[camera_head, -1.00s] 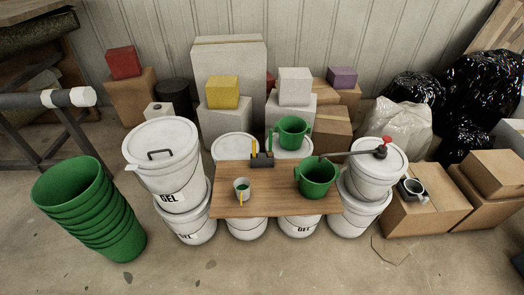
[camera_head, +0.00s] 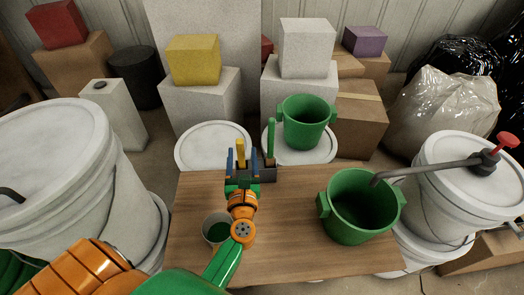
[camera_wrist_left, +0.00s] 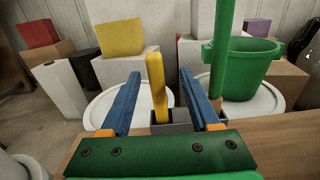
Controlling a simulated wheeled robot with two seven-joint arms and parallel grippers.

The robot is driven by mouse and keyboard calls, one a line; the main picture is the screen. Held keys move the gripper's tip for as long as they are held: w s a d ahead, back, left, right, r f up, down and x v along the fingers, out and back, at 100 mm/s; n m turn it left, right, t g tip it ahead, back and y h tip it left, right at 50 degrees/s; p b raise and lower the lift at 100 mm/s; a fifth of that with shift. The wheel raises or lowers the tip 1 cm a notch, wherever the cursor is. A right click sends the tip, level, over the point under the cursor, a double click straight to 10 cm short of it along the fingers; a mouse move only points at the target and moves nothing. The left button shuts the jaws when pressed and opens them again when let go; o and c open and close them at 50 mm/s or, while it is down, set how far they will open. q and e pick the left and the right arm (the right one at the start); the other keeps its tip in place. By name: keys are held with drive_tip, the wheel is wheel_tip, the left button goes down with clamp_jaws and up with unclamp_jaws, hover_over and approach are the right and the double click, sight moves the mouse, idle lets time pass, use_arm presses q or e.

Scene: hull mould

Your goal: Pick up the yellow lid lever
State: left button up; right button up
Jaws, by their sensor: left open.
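The yellow lid lever (camera_head: 240,150) stands upright in a small dark holder (camera_head: 267,172) at the back edge of the wooden board. It also shows in the left wrist view (camera_wrist_left: 157,85), between my two blue fingers and slightly beyond them. My left gripper (camera_head: 242,165) is open and points at the holder. In the left wrist view my left gripper (camera_wrist_left: 157,100) shows a gap on each side of the lever, and nothing is held. The lever's lower end is hidden in the holder. My right gripper is in neither view.
A green stick (camera_head: 271,140) stands in the same holder, just right of my right finger. The wooden board (camera_head: 290,235) also carries a cup (camera_head: 217,229) beside my wrist and a green bucket (camera_head: 360,207). Another green bucket (camera_head: 306,121) sits behind on a white lid.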

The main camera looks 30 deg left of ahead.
sight(240, 138)
use_arm(q)
drive_tip(key=x, duration=0.6)
drive_tip(key=shift+w+a, duration=0.15)
drive_tip(key=shift+a, duration=0.35)
drive_tip(key=shift+r, duration=0.1)
clamp_jaws()
